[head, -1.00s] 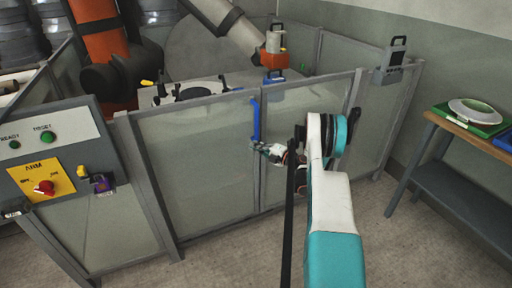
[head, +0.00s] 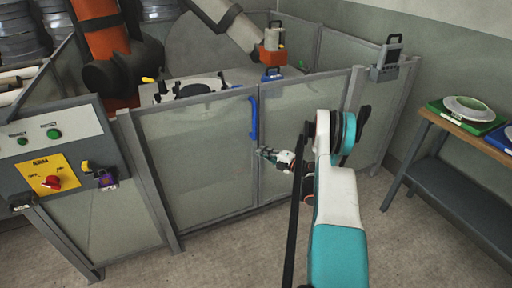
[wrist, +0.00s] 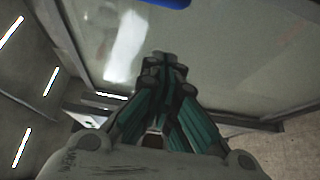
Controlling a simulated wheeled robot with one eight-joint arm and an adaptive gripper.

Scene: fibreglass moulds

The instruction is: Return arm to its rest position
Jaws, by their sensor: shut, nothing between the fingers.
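My arm, white and teal, reaches forward in the head view toward the fenced cell. My gripper (head: 264,152) is small there, in front of the fence gate (head: 200,150) and just below the lower end of its blue handle (head: 253,118). In the wrist view my gripper (wrist: 165,62) has its dark teal fingers together with nothing between them. The blue handle (wrist: 165,2) shows at the top edge of that view, apart from the fingertips. The gate looks shut.
A control panel (head: 60,150) with green buttons and a red knob stands at the left. A wooden-topped bench (head: 455,133) with green and blue trays is at the right. An orange robot arm (head: 103,45) stands behind the fence. Floor is clear at the front right.

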